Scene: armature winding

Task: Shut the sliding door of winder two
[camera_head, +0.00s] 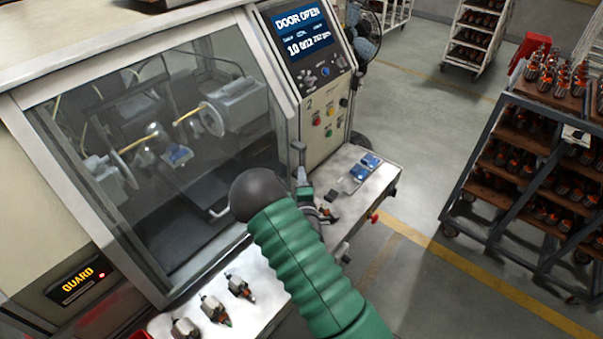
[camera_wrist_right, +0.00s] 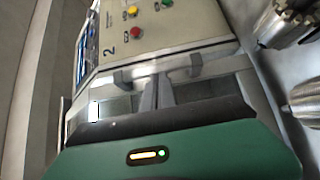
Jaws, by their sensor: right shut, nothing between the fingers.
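Winder two has a glazed sliding door (camera_head: 140,130) on its front, with the winding parts showing behind the clear pane. Its screen (camera_head: 301,30) reads DOOR OPEN; how wide any gap is, I cannot tell. A pale curved bar (camera_head: 222,205) shows low at the pane, perhaps a handle. My right gripper (camera_head: 301,172), partly behind my green arm, is shut and empty, to the right of the pane and above the front shelf. In the right wrist view its fingers (camera_wrist_right: 155,92) point toward the panel marked 2 (camera_wrist_right: 150,30). My left gripper is out of view.
A loaded rack (camera_head: 520,170) stands right, with clear floor between.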

